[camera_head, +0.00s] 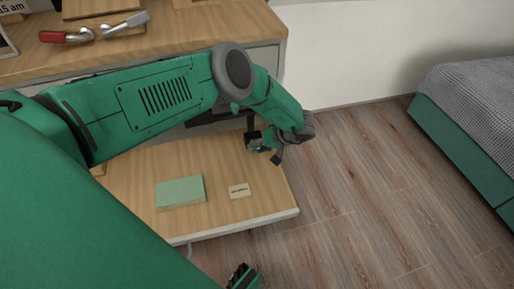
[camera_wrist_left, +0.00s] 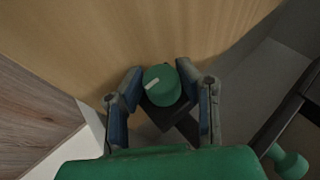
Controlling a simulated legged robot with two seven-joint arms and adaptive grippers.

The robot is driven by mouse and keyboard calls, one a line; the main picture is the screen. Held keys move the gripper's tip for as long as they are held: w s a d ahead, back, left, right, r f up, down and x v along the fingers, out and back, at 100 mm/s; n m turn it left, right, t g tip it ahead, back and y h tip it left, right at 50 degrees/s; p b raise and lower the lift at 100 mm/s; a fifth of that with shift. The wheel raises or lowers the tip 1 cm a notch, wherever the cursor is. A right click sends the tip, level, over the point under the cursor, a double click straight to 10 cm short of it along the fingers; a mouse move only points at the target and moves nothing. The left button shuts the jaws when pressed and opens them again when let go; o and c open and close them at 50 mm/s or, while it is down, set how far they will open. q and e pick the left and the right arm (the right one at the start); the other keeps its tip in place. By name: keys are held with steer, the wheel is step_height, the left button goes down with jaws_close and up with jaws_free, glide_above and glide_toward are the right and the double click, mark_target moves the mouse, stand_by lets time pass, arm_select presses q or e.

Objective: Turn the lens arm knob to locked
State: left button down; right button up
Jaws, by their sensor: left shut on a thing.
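The lens arm knob (camera_wrist_left: 162,85) is a round green knob with a white pointer line, seen in the left wrist view. The pointer line points to the lower left there. My left gripper (camera_wrist_left: 160,78) is shut on the knob, with a blue-grey finger on either side. In the head view my left gripper (camera_head: 265,144) is at the right end of the wooden board, beside a dark post; the knob is not clear there. A dark piece (camera_head: 243,277) at the bottom edge of the head view looks like part of my right gripper, and its jaws cannot be made out.
A pale green block (camera_head: 180,192) and a small label card (camera_head: 239,191) lie on the low wooden board (camera_head: 225,215). A red-handled tool (camera_head: 66,36) and a silver one (camera_head: 125,25) lie on the desk above. A bed (camera_head: 470,105) stands right; the floor between is clear.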

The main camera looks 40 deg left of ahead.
arm_select(q)
steer(key=shift+w+d+r, duration=0.1)
steer(key=shift+w, duration=0.05)
steer(key=c, duration=1.2)
jaws_free()
steer(key=shift+o, duration=0.2)
steer(key=shift+d, duration=0.1)
steer(key=shift+v, duration=3.9)
